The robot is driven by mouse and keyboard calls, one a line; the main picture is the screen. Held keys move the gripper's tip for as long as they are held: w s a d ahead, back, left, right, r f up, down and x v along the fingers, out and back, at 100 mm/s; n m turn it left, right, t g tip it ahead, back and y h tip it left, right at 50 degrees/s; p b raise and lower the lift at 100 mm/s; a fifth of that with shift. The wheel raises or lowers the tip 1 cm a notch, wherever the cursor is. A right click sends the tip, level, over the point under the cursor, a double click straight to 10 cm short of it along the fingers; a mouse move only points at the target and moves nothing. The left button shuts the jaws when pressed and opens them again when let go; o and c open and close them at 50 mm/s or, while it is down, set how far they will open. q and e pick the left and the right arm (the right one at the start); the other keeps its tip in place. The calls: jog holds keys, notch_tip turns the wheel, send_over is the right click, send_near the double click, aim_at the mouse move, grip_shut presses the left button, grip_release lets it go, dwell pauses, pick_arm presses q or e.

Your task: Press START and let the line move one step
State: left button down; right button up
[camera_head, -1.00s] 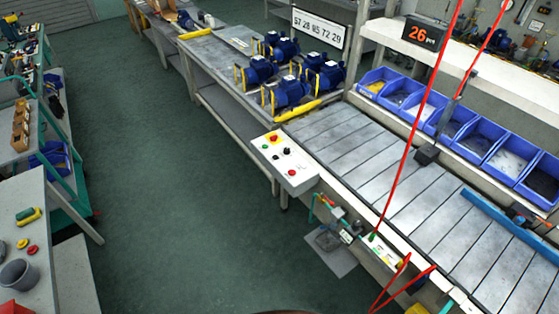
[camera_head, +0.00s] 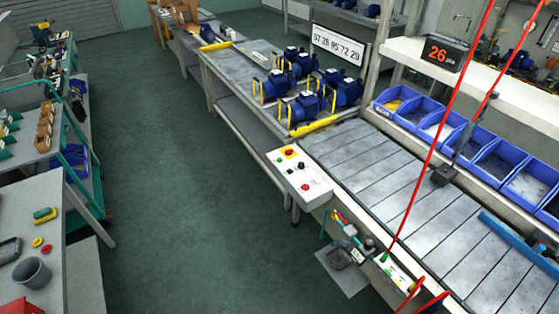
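A white control box (camera_head: 298,177) is fixed at the near corner of the line. On its top I see a red button on a yellow base (camera_head: 289,152), black knobs (camera_head: 301,166) and another red button (camera_head: 305,187); a small green spot shows near its far end, and no label is readable. Neither of my grippers is in view.
Blue bins (camera_head: 437,126) line the conveyor's far side under a display reading 26 (camera_head: 444,54). Red cables (camera_head: 440,133) hang across the conveyor. A grey bench (camera_head: 30,230) with a dark cup (camera_head: 32,272) is at left. Green floor (camera_head: 180,180) lies clear between.

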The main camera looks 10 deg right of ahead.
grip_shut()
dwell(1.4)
